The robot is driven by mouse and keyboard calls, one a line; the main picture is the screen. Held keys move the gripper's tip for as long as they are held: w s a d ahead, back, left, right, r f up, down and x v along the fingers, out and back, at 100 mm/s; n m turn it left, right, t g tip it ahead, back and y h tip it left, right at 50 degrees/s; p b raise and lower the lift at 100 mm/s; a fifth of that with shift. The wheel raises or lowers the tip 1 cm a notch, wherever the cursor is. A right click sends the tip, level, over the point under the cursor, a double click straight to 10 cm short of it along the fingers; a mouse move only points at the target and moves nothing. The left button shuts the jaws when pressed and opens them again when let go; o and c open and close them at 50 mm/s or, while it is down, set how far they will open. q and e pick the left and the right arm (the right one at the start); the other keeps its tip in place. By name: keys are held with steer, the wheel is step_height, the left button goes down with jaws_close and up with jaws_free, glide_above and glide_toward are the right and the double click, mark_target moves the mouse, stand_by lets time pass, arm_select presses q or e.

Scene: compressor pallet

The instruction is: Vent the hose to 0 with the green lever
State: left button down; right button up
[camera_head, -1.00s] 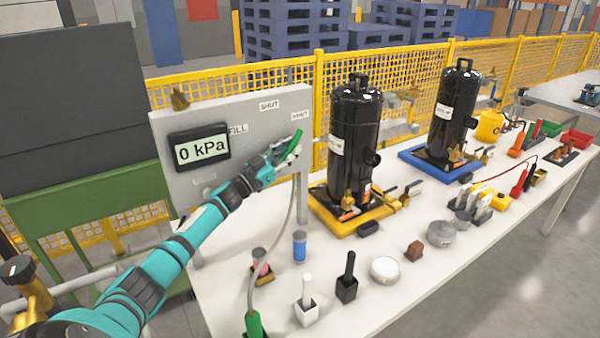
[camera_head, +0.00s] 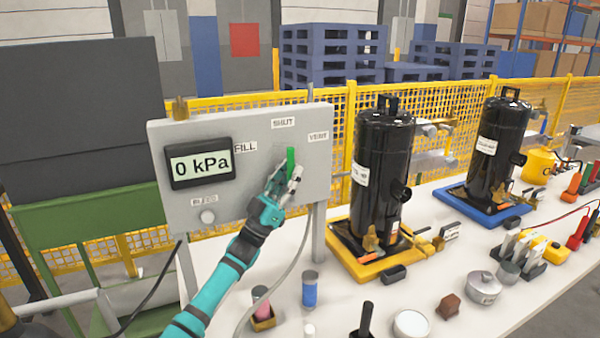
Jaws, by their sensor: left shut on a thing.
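The grey panel (camera_head: 240,205) carries a display (camera_head: 199,163) reading 0 kPa. Labels FILL (camera_head: 245,147), SHUT (camera_head: 283,123) and VENT (camera_head: 318,136) surround the green lever (camera_head: 291,160). The lever stands nearly upright, its top toward SHUT. My left gripper (camera_head: 287,178) is shut on the green lever, and its fingers hide the lower part and pivot. A grey hose (camera_head: 290,268) runs down from the panel's right side toward the table. My right gripper is not in view.
A BLEED label (camera_head: 204,199) and round knob (camera_head: 208,217) sit low on the panel. Right of it, a black compressor (camera_head: 383,175) stands in a yellow tray (camera_head: 372,272); another (camera_head: 497,145) stands in a blue tray (camera_head: 485,211). Small cups and parts occupy the table front.

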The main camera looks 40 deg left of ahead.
arm_select(q)
steer(key=shift+d+f, duration=0.1)
steer(key=shift+f, duration=0.1)
steer(key=c, duration=1.5)
jaws_free()
steer(key=shift+r, duration=0.1)
steer(key=v, duration=1.2)
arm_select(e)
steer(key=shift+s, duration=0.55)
